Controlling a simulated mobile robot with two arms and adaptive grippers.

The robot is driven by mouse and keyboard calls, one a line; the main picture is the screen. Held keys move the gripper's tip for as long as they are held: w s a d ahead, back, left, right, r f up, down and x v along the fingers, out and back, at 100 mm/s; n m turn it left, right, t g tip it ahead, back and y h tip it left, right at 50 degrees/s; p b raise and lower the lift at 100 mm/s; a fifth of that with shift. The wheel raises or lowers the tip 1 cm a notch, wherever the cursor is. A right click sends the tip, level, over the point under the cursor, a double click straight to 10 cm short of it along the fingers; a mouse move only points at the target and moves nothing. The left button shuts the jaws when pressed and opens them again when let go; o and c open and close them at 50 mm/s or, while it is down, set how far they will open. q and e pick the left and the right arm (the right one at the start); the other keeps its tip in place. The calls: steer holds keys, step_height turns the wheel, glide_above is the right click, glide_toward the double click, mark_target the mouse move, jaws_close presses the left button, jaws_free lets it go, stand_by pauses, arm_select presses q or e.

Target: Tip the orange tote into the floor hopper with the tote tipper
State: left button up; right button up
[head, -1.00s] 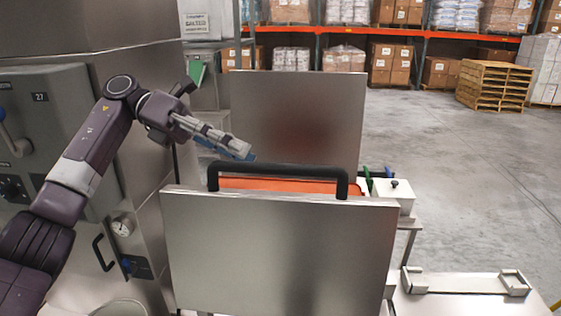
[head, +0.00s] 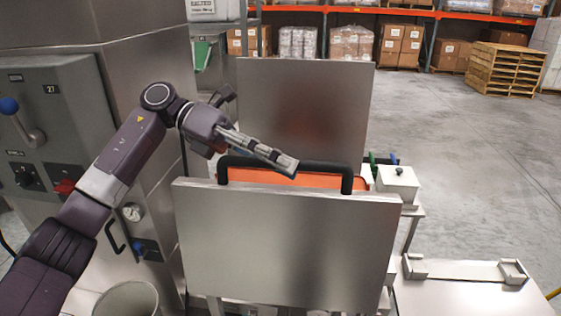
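The tote tipper (head: 285,245) stands in front of me, with a steel front panel, a taller steel back panel (head: 305,110) and a black bar handle (head: 347,184) along the front panel's top. The orange tote (head: 318,181) shows only as a strip between the panels; the rest is hidden. My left gripper (head: 290,166) reaches in from the left, its fingertips overlapping the middle of the bar in view. Contact cannot be told. The fingers are seen nearly edge-on, so their opening is unclear. My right gripper is out of view. I cannot identify the floor hopper.
A steel cabinet with a control panel (head: 60,125), including a blue-knobbed lever (head: 22,120), stands at left. A white box with a dark knob (head: 398,180) is right of the tipper. A low steel bench (head: 470,300) is at lower right. Open floor lies beyond, before pallet racks.

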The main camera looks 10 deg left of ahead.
arm_select(q)
jaws_close()
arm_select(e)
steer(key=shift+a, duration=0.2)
